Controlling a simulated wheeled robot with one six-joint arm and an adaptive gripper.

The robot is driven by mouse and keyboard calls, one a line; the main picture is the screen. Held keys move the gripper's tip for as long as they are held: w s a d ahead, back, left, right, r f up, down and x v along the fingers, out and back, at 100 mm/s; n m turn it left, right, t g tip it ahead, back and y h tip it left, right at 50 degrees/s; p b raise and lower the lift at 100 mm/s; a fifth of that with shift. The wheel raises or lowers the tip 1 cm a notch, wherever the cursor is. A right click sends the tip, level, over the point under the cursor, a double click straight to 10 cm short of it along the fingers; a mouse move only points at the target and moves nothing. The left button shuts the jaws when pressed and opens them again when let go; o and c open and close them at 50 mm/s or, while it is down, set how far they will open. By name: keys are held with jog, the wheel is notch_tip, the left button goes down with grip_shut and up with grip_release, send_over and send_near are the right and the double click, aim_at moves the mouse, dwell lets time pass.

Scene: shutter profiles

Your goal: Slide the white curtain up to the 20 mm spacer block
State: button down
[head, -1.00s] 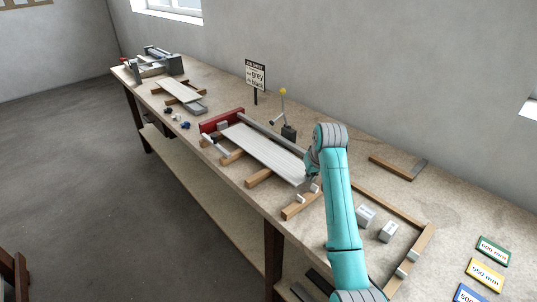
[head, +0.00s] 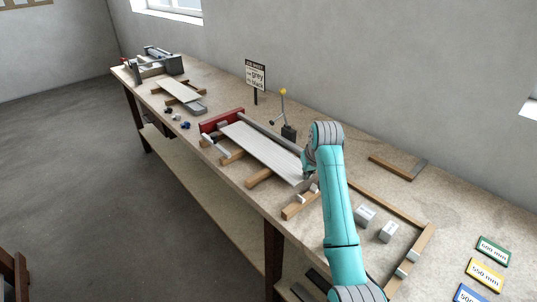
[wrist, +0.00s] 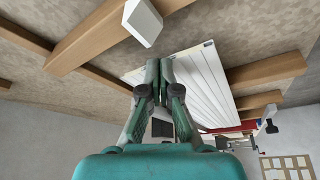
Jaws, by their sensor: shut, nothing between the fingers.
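The white curtain (head: 262,150) is a slatted panel lying across wooden rails on the bench, its far end close to a red stop bar (head: 222,121). It also shows in the wrist view (wrist: 205,82). My gripper (wrist: 160,75) is shut and empty at the curtain's near end; whether it touches the curtain is unclear. In the head view my own arm partly covers the fingers. I cannot make out the 20 mm spacer block for certain; the gap at the red bar is too small to read.
A white block (wrist: 143,22) sits on a wooden rail (wrist: 105,38) beside my gripper. Two pale blocks (head: 366,216) (head: 389,231) lie inside a wooden frame on the right. A job sheet sign (head: 256,75) and a yellow-tipped stand (head: 283,105) are behind the curtain.

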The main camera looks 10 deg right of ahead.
aim_at(294, 169)
jog(key=shift+w+a, duration=0.7)
jog(key=shift+w, duration=0.25)
jog(key=shift+w+a, duration=0.7)
jog(key=shift+w, duration=0.3)
jog(key=shift+w+a, duration=0.7)
jog(key=shift+w, duration=0.25)
dwell(2.5)
jog(key=shift+s+d+f, duration=0.1)
jog(key=shift+s, duration=0.05)
jog(key=shift+s+d, duration=0.35)
jog(key=shift+s, duration=0.15)
jog(key=shift+r, duration=3.35)
